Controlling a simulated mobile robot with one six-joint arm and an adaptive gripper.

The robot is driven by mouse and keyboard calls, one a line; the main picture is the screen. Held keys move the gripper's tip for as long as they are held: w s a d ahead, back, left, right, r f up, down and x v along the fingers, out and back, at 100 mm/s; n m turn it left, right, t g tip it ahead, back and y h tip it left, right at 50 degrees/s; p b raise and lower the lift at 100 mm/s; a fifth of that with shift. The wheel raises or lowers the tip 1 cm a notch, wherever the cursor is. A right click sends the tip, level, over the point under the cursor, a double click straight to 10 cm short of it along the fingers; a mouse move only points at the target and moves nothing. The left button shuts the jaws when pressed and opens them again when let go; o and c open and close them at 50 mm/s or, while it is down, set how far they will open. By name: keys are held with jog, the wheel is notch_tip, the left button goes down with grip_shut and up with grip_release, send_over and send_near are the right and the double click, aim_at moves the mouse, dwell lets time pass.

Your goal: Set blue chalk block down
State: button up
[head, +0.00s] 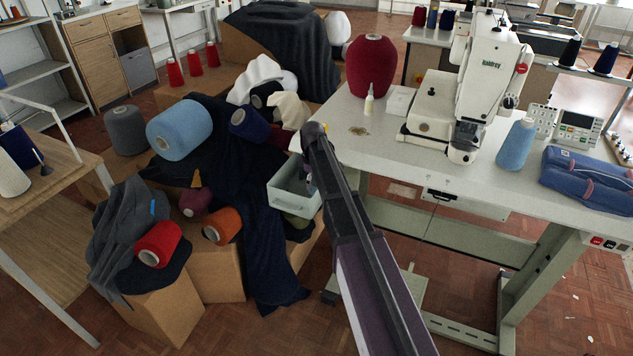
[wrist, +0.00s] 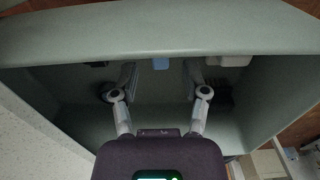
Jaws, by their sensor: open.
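The fingers are spread apart and reach down into the bin; I see no finger closed on the block. In the head view the bin (head: 290,203) sits at the left end of the sewing table, and my arm hides most of my gripper and the block.
A white piece (wrist: 235,61) and dark items lie in the bin near the block. The sewing table (head: 385,140) carries a buttonhole machine (head: 487,80), a red cone (head: 370,66) and a small bottle (head: 369,100). Cloth and several spools crowd the boxes left of the bin.

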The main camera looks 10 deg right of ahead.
notch_tip(320, 180, up, 9)
jog(key=p, duration=0.8)
dwell(0.7)
jog(key=s+m, duration=1)
jog(key=s, duration=1.8)
jog(key=shift+s+d+m, duration=0.15)
jog(key=shift+s+m, duration=0.15)
jog(key=shift+m, duration=0.1)
